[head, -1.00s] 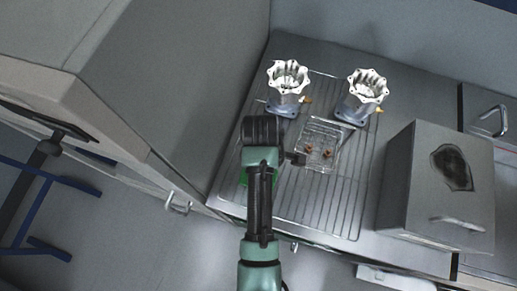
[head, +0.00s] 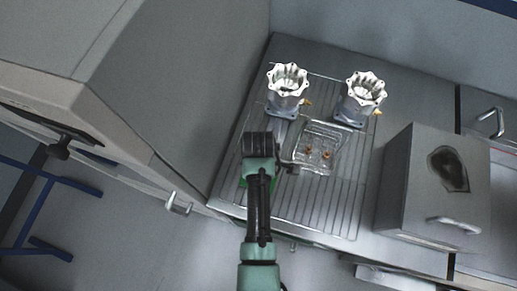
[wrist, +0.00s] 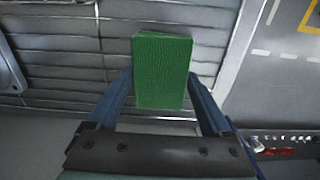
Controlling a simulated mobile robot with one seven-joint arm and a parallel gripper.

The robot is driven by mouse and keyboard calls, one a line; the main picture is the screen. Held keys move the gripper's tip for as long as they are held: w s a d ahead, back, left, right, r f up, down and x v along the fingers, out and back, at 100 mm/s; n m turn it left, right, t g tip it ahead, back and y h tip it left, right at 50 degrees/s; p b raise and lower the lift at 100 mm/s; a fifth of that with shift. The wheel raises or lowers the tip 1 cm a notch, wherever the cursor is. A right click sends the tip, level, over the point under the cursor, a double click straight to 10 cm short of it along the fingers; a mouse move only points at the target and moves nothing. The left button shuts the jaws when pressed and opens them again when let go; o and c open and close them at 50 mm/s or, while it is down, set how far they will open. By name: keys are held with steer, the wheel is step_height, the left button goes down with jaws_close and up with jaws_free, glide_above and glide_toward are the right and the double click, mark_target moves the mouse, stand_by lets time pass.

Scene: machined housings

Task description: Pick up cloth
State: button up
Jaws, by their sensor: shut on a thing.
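The cloth (wrist: 162,72) is a flat green rectangle with a fine texture. In the wrist view it sits between the two blue fingers of my gripper (wrist: 160,78), which is shut on it.
Two machined housings (head: 288,90) (head: 361,98) stand at the back of the worktop. A clear tray (head: 318,147) with small brown pieces lies right of my arm. A grey box (head: 430,190) with a handle stands at the right. A large grey cabinet wall (head: 175,90) borders the left.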

steer(key=shift+c, duration=0.6)
step_height(320, 180, up, 10)
steer(key=b, duration=0.1)
